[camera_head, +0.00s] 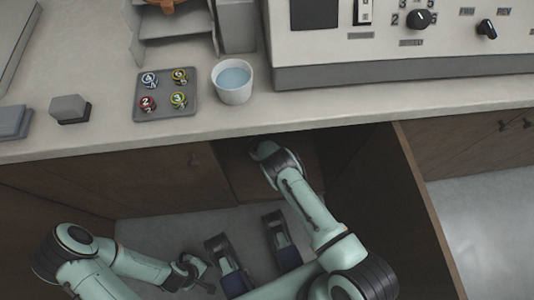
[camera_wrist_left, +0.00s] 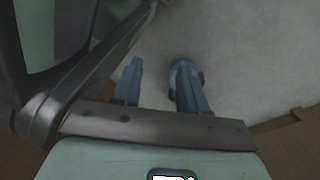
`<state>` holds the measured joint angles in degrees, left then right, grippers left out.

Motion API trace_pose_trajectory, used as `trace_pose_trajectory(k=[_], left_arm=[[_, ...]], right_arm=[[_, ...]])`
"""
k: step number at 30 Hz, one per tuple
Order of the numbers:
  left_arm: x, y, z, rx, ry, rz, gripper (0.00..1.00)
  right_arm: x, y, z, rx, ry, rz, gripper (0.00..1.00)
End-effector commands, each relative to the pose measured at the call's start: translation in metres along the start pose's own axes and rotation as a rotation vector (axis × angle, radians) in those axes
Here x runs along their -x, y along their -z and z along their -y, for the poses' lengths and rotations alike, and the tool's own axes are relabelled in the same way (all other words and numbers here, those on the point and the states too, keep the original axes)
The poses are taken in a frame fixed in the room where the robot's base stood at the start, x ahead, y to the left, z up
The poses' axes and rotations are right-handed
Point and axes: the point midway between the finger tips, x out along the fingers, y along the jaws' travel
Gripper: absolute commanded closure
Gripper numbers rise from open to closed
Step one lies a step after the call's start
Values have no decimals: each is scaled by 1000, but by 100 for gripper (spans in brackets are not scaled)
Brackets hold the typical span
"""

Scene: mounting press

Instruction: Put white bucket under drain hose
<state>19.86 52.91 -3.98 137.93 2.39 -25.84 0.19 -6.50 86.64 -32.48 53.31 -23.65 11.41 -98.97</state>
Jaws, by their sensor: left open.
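A white bucket-like container (camera_head: 233,93) with pale blue liquid in it stands upright on the counter, near its front edge, in the head view. I cannot make out a drain hose. My left gripper (camera_head: 196,273) is low over the floor in front of the cabinets, well below and away from the container. In the left wrist view its two blue fingers (camera_wrist_left: 160,85) are apart with only floor between them. My right arm reaches under the counter edge into the open cabinet, and its gripper is hidden there.
A grey tray (camera_head: 190,107) with several coloured, numbered round pieces sits left of the container. The press housing (camera_head: 400,73) with knobs stands at the right. An open brown cabinet door (camera_head: 385,215) juts out beside my right arm. Grey floor (camera_head: 480,235) is clear at right.

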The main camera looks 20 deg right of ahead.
Motion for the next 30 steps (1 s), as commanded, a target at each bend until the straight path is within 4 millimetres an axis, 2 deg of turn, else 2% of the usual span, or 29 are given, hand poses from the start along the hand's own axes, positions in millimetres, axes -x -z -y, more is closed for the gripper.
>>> trace_pose_trajectory(k=[6, 19, 21, 22, 30], left_arm=[[-15, -21, 18, 26, 35, 79, 57], [-15, -25, 20, 29, 41, 94, 57], [-15, -25, 20, 29, 41, 94, 57], [-15, -25, 20, 29, 41, 93, 57], [-15, -25, 20, 29, 40, 93, 57]], right_arm=[[-28, 12, 3, 0, 0, -1, 100], [-33, 15, 4, 0, -1, -1, 100], [-32, 15, 4, 0, 0, -1, 76], [-32, 15, 4, 0, 0, -1, 70], [-32, 15, 4, 0, 0, -1, 70]])
